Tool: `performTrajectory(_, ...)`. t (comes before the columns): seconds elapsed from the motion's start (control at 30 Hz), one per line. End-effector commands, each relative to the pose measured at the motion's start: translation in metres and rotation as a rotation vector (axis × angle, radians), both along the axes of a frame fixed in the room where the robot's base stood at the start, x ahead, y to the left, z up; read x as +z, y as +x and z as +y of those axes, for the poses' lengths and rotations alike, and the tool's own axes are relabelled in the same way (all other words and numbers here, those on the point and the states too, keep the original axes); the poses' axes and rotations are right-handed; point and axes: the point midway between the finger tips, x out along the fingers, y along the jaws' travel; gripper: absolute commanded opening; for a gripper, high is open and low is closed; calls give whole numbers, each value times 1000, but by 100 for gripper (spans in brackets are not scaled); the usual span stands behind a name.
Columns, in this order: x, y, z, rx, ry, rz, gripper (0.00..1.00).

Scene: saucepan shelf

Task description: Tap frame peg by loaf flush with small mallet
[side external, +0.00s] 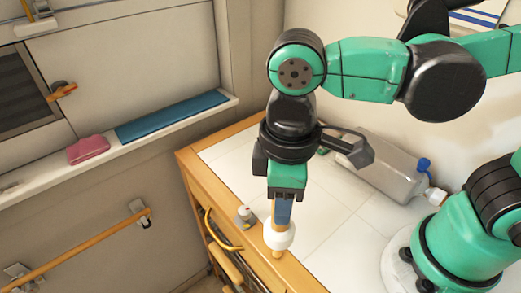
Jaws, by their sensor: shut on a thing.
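My gripper (284,212) points down above the front edge of the tiled counter (340,235). It is shut on what looks like the small mallet (279,238), which has a white rounded head with a tan wooden part below it. The fingers cover much of its upper part, and a blue piece shows between them. I cannot tell whether its lower end touches the counter edge. I cannot make out a loaf or the frame peg with certainty in this view.
A small grey object with a red spot (244,214) sits at the counter's left edge. A blue slab (172,116) and a pink block (87,149) lie on the ledge at left.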

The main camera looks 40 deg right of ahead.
Motion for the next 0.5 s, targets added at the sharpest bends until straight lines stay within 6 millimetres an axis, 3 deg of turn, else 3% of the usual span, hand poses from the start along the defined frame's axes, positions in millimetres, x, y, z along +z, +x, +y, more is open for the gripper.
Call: performTrajectory(0.5, -8, 0, 0, 0, 0, 0, 0)
